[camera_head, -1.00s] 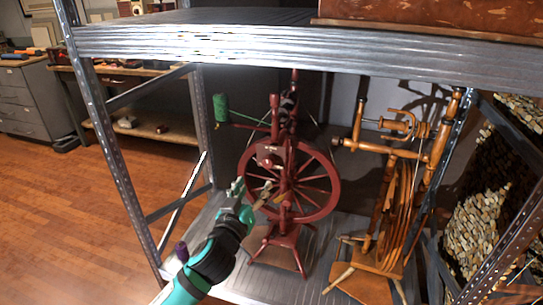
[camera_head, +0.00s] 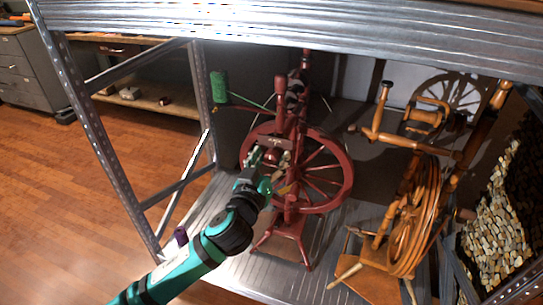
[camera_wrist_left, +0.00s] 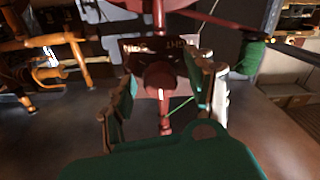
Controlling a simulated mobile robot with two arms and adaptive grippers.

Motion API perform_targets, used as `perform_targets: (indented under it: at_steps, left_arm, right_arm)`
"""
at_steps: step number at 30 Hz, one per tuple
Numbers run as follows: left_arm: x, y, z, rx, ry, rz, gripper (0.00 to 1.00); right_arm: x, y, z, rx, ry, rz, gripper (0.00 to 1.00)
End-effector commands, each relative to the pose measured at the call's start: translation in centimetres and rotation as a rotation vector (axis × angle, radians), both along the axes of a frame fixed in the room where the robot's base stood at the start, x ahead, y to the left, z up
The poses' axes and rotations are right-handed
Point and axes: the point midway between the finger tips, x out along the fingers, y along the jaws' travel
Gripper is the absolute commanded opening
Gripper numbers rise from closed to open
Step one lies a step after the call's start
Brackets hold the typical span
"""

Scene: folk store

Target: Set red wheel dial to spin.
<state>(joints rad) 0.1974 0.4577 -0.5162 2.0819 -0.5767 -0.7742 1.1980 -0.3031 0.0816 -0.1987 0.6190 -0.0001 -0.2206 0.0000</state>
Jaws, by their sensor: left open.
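The red spinning wheel (camera_head: 346,180) stands upright on the metal shelf. A small red dial (camera_head: 271,153) sits on its front post, partly hidden by my gripper. In the left wrist view the dial (camera_wrist_left: 160,76) shows as a red knob under a dark plate (camera_wrist_left: 140,52) with upside-down lettering, one word reading SPIN. Which word the dial points to, I cannot tell. My left gripper (camera_head: 268,160) is open, with its fingers on either side of the knob in the wrist view (camera_wrist_left: 162,88). Whether they touch it is unclear. My right gripper is out of view.
A wooden spinning wheel (camera_head: 415,215) stands close on the right. A green spool (camera_head: 220,87) sticks out at upper left. A shelf beam (camera_head: 290,28) crosses above, and a metal upright (camera_head: 105,160) stands left of my arm. Open floor (camera_head: 50,200) lies at left.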

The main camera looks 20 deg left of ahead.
Motion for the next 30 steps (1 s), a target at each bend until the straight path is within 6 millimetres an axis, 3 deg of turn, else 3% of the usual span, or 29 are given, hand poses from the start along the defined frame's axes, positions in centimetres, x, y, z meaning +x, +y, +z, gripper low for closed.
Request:
perform_targets:
  at_steps: [2, 15, 23, 30]
  left_arm:
    - [0.0, 0.0, 0.0, 0.000, 0.000, 0.000, 0.56]
    - [0.0, 0.0, 0.0, 0.001, 0.000, 0.000, 0.00]
    - [0.0, 0.1, 0.1, 0.029, -0.001, 0.001, 0.00]
    - [0.0, 0.1, 0.2, 0.153, -0.006, 0.002, 0.00]
  right_arm:
    - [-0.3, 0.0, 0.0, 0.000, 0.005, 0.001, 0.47]
    - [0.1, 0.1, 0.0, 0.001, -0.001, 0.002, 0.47]
    - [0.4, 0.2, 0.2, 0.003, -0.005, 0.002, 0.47]
    - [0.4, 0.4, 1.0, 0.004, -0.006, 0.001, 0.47]
